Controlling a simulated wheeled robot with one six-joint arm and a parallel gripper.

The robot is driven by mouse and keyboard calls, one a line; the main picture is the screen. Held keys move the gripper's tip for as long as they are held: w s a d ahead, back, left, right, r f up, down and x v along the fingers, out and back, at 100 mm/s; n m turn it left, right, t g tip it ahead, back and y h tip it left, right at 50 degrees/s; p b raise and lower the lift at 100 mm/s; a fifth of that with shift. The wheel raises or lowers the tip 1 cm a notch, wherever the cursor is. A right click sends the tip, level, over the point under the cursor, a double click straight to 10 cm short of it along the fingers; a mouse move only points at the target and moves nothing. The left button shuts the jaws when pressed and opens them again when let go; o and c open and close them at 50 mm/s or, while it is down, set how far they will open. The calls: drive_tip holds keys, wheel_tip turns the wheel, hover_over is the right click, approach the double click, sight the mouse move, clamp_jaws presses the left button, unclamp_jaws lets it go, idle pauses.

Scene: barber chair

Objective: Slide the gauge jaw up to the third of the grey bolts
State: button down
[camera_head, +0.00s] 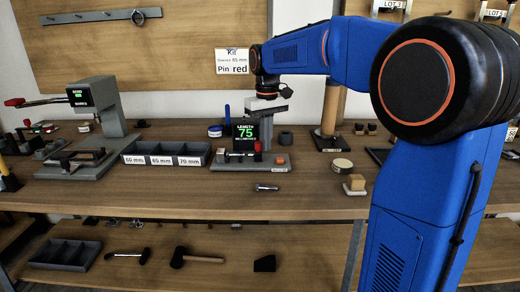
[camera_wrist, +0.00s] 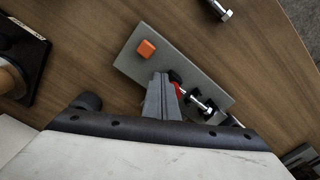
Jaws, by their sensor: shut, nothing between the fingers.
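The length gauge has a grey base (camera_head: 230,165) and a dark display (camera_head: 243,134) reading 75 in green. Its base (camera_wrist: 195,65) also shows in the wrist view, with an orange block (camera_wrist: 146,48), a red part (camera_wrist: 179,89) and a bolt (camera_wrist: 202,104) lying along it. My gripper (camera_wrist: 160,77) is shut and empty, its fingers over the base beside the red part; I cannot tell if they touch.
A grey bin (camera_head: 165,153) labelled 60, 65 and 70 mm stands left of the gauge. A bend tester (camera_head: 95,105) stands farther left. A note (camera_head: 232,61) reads 65 mm, pin red.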

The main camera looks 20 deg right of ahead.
drive_tip(key=shift+w+a, duration=0.25)
drive_tip(key=shift+a, duration=0.6)
idle(0.6)
drive_tip(key=shift+d, duration=0.15)
drive_tip(key=shift+s+d, duration=0.2)
drive_tip(key=shift+d, duration=0.25)
wheel_tip(320, 180, up, 8)
idle(0.8)
idle(0.4)
